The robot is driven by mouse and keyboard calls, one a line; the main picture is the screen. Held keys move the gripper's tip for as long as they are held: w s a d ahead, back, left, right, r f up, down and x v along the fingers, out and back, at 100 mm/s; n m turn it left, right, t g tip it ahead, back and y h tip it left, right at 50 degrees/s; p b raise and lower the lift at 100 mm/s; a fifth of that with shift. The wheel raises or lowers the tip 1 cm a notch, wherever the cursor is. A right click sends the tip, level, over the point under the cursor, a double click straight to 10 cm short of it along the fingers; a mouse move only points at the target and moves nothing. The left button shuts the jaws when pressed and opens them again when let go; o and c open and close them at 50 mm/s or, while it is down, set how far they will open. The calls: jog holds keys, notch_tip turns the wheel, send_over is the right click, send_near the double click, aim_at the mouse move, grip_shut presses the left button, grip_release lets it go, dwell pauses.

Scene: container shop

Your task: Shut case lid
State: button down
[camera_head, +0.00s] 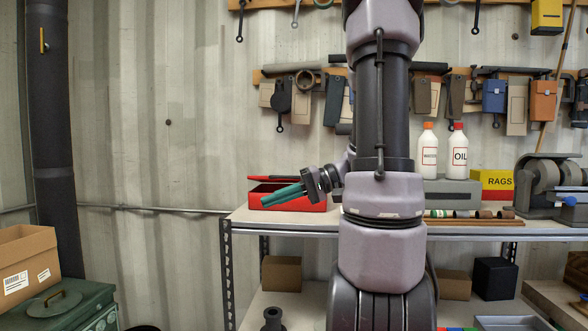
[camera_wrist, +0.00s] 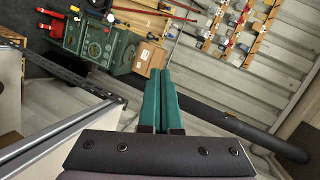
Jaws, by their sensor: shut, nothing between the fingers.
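The red case (camera_head: 312,205) sits at the left end of the workbench top in the head view. A thin red strip, which looks like its lid (camera_head: 268,178), shows above the body with a dark band between them. How far the lid is open is hard to tell. My gripper (camera_head: 266,203) is in front of the case and covers part of its front. Its teal fingers are shut, empty and point left. Whether they touch the case is unclear. In the wrist view the shut fingers (camera_wrist: 161,73) show; I cannot make out the case there.
The workbench (camera_head: 480,230) also bears two white bottles (camera_head: 428,150), a red and yellow rags box (camera_head: 492,184) and a bench grinder (camera_head: 556,186). Tools hang on the wall behind. A cardboard box (camera_head: 27,262) and a green case (camera_head: 75,306) stand lower left. Left of the workbench is free room.

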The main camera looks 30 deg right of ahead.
jog(key=s+a+g+h, duration=0.1)
jog(key=s+a+h, duration=0.3)
jog(key=s+h, duration=0.4)
jog(key=w+d+r+n+h, duration=0.2)
jog(key=w+d+r+n, duration=0.35)
jog(key=w+r, duration=0.7)
jog(key=w+d+r+n+t+y, duration=0.1)
jog(key=w+d+r+n+y, duration=0.15)
jog(key=w+d, duration=0.45)
jog(key=w+d+r+n+y, duration=0.2)
jog(key=w+d+n, duration=0.2)
jog(key=d, duration=0.7)
jog(key=x, duration=1)
jog(key=shift+s+d+f, duration=0.1)
jog(key=shift+d+f, duration=0.1)
jog(key=shift+f, duration=0.25)
notch_tip(320, 180, down, 2)
jog(key=shift+s+d+f, duration=0.1)
jog(key=shift+f, duration=0.7)
